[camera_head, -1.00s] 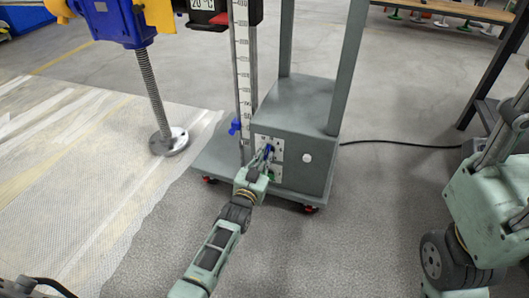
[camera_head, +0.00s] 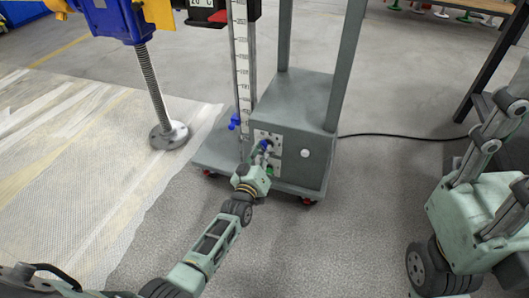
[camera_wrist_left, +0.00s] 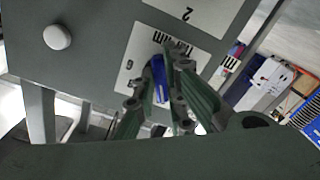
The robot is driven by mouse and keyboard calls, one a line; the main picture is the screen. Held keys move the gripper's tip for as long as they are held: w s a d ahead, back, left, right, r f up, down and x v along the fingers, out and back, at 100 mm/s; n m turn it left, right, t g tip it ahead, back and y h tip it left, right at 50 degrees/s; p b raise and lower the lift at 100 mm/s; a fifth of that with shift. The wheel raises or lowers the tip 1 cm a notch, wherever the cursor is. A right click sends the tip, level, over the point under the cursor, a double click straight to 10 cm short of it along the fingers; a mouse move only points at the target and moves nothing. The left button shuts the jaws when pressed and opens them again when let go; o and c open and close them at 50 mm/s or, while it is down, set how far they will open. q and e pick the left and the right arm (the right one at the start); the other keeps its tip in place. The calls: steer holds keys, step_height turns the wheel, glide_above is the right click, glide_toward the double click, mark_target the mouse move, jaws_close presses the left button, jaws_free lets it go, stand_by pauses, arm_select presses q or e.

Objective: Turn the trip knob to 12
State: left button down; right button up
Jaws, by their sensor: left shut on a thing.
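The blue knob (camera_wrist_left: 159,78) sits on a white label plate (camera_wrist_left: 138,52) on the grey box's front; the plate's printing appears upside down and is mostly too small to read. In the head view the knob (camera_head: 264,145) is small and partly covered. My left gripper (camera_head: 263,155) reaches the panel from the front, and its fingers (camera_wrist_left: 162,92) are shut around the knob. They hide part of the plate, and the knob's pointing cannot be read. My right gripper (camera_head: 505,160) is at the right edge, cut off by the frame and away from the box.
The grey box (camera_head: 292,120) stands on a wheeled base with two posts and a ruler (camera_head: 241,70). A white button (camera_head: 305,153) is right of the plates. A screw jack foot (camera_head: 169,135) stands left on sheeting. A black cable (camera_head: 400,138) runs right. Floor in front is open.

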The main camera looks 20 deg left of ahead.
stand_by(0.4)
arm_select(q)
steer(key=c, duration=1.8)
jaws_free()
steer(key=s, duration=1.2)
steer(key=shift+a, duration=0.2)
steer(key=shift+r, duration=0.1)
